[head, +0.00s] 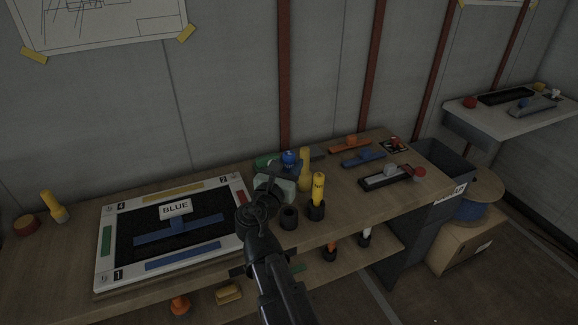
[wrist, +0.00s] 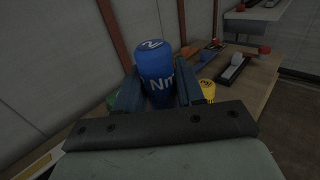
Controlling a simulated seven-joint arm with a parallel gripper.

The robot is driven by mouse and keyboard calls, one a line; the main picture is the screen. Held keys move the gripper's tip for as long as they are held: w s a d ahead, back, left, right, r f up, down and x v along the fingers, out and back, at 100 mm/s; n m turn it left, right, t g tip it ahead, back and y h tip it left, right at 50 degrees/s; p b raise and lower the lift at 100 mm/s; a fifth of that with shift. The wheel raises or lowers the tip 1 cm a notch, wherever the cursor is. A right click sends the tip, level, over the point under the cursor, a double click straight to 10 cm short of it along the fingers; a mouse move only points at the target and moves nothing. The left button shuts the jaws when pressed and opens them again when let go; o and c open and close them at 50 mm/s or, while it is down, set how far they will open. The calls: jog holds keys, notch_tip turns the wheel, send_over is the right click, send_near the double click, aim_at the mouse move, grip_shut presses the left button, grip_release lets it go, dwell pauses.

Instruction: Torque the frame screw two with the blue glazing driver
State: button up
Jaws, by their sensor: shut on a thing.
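My gripper (head: 285,170) is raised over the back middle of the bench, right of the frame. It is shut on the blue glazing driver (wrist: 156,72), which stands up between the fingers with "Nm" on its side and a mark on its top. The driver's blue top also shows in the head view (head: 289,157); its lower end is hidden. The white frame (head: 99,246) lies on the bench with numbered corners. The corner marked 2 (head: 223,180) is at its back right, left of my gripper; I cannot make out the screw there. A "BLUE" sign (head: 175,209) stands inside the frame.
A yellow driver (head: 318,187) stands in a dark holder, beside an empty-looking dark holder (head: 289,217). Another yellow upright piece (head: 305,165) is behind. Orange and blue (head: 364,159) bars and a dark tray (head: 384,179) lie right. A yellow object (head: 54,207) stands far left.

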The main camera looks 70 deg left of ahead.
grip_shut()
jog(key=shift+s, duration=0.3)
jog(key=s+a, duration=0.5)
jog(key=a, duration=0.7)
jog(key=s+a, duration=0.5)
jog(key=a, duration=0.7)
jog(key=shift+r, duration=0.35)
